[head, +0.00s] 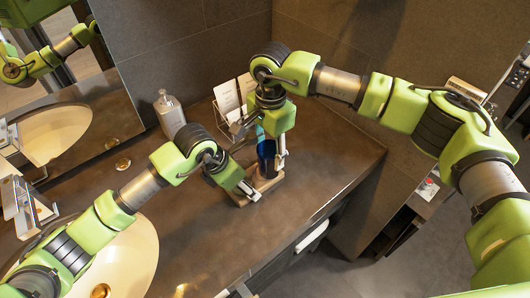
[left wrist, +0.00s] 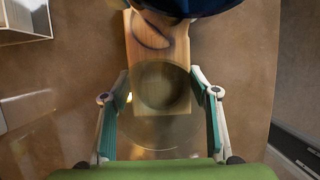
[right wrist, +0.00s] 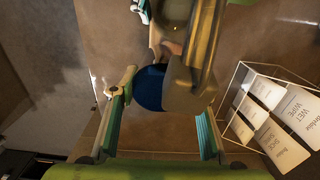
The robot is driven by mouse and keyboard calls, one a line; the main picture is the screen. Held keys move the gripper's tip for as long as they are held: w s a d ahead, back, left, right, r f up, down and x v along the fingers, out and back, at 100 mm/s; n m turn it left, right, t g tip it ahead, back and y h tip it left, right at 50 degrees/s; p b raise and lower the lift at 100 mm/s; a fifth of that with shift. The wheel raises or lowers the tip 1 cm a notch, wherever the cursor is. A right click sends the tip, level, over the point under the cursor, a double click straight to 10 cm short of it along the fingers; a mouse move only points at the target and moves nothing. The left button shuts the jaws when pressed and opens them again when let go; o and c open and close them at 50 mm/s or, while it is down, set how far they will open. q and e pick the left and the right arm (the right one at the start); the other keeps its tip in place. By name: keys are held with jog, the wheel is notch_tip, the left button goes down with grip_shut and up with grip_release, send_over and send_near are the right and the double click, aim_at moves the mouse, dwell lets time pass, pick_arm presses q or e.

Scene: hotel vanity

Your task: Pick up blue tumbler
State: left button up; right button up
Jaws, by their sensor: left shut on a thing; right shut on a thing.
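The blue tumbler (head: 267,150) stands at the far end of a small wooden tray (head: 275,183) on the counter. My right gripper (head: 270,142) comes down from above with its fingers around the tumbler and is shut on it. In the right wrist view the blue tumbler (right wrist: 150,88) shows between the fingers, partly covered by a pale piece in front. My left gripper (head: 247,190) is at the tray's near end, shut on a clear glass (left wrist: 165,95), seen from above over the wood. The blue tumbler's edge shows at the top of the left wrist view (left wrist: 200,6).
A wire rack with printed cards (right wrist: 275,112) stands close beside the right gripper. A soap dispenser (head: 169,113) is near the back wall. A round sink (head: 135,262) lies at the left front. The counter's right part (head: 340,150) is clear.

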jog(key=s+d, duration=0.9)
jog(key=s, duration=0.4)
jog(key=shift+d, duration=0.3)
pick_arm(q)
jog(key=o, duration=1.3)
jog(key=shift+c, duration=0.2)
jog(key=v, duration=1.2)
jog(key=shift+d, duration=0.1)
